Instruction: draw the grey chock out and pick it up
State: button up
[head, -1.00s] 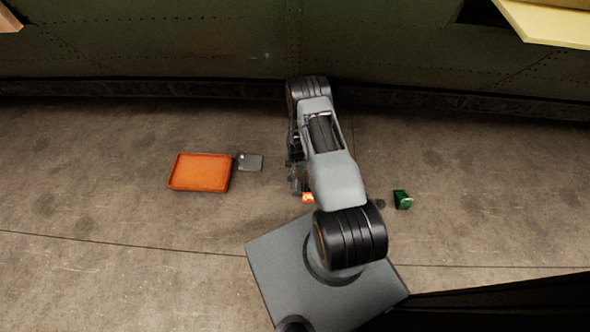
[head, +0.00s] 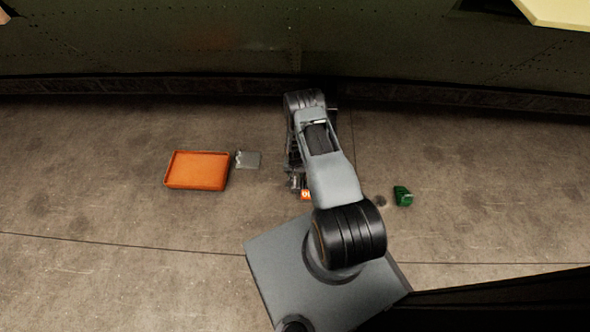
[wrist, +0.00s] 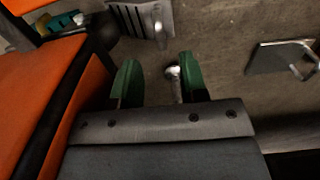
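My gripper (wrist: 158,82) shows in the wrist view with its two green fingers apart. A metal pin with a round head (wrist: 172,72) shows between the fingers, closer to the right one; I cannot tell whether they touch. Beyond the fingertips is a ribbed grey piece (wrist: 138,16) with a metal loop, cut by the top edge. A flat grey piece with a bent handle (wrist: 275,58) lies to the right, apart from the gripper. It seems to be the grey piece (head: 249,160) in the head view. I cannot tell which is the chock.
An orange tray (head: 167,172) lies on the floor at left. A small orange item (head: 306,195) shows beside my arm, and a green block (head: 403,196) lies to its right. A large orange and black body (wrist: 40,105) fills the wrist view's left. The dark riveted wall (head: 150,40) runs behind.

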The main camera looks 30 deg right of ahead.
aim_at(299, 184)
jog(key=shift+f+b, duration=1.25)
jog(key=shift+f, duration=2.35)
grip_shut()
